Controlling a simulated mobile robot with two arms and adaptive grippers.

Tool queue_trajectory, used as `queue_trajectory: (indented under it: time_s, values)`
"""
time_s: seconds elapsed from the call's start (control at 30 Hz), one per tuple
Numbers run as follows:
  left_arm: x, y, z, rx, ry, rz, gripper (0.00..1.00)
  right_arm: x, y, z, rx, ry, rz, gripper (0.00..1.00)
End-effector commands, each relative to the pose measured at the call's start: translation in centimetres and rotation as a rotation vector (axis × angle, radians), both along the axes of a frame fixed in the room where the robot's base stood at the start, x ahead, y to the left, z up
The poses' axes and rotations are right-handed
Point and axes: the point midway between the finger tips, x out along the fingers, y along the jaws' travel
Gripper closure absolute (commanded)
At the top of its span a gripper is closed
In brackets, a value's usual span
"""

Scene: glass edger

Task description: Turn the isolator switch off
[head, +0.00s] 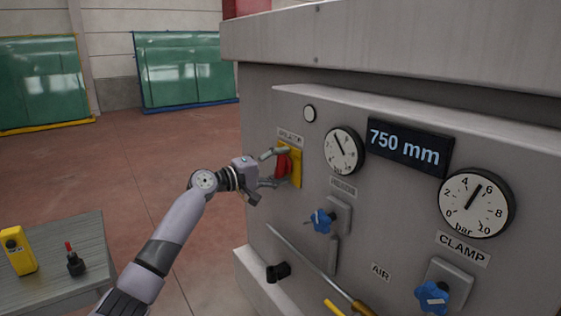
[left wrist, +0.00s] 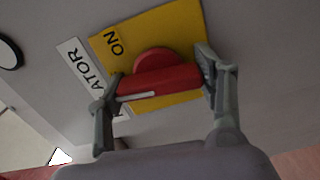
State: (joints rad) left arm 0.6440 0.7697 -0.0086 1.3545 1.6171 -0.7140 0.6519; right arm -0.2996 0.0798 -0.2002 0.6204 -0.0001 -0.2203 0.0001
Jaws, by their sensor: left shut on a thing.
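The isolator switch is a red rotary knob (head: 282,162) on a yellow plate (head: 296,165), set on the grey machine panel below an "ISOLATOR" label (head: 290,136). My left gripper (head: 272,168) has its fingers on either side of the knob and is shut on it. In the left wrist view the red knob (left wrist: 160,82) lies between the two fingers, with a pale line along its bar. The word "ON" shows on the yellow plate (left wrist: 180,30) in that view; the rest of its markings are hidden or out of view. My right gripper is not in view.
Right of the switch are a dial gauge (head: 343,150), a "750 mm" display (head: 409,148), a clamp gauge (head: 476,202) and blue knobs (head: 322,221) (head: 432,297). A grey table (head: 70,290) with a yellow device (head: 17,251) stands at lower left. Open floor lies behind my arm.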

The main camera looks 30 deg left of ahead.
Motion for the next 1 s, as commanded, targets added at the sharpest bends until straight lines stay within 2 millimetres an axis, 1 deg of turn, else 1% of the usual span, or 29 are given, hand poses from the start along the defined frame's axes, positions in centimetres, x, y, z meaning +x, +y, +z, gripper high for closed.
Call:
queue_trajectory:
  time_s: [0.03, 0.3, 0.83, 0.87, 1.0]
  values:
    - [0.01, 0.02, 0.12, -0.025, 0.01, 0.001, 0.66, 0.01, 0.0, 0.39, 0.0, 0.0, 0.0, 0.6]
    - [0.01, 0.01, -0.04, -0.109, 0.046, 0.0, 0.66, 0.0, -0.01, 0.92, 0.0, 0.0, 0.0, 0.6]
    - [0.0, 0.03, -0.13, -0.132, 0.056, 0.0, 0.66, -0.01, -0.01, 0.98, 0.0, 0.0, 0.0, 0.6]
    - [0.0, 0.03, -0.13, -0.132, 0.056, 0.0, 0.37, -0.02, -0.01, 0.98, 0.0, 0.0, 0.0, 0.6]
    - [0.01, 0.01, -0.12, -0.131, 0.054, 0.0, 0.27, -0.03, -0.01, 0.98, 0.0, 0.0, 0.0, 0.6]
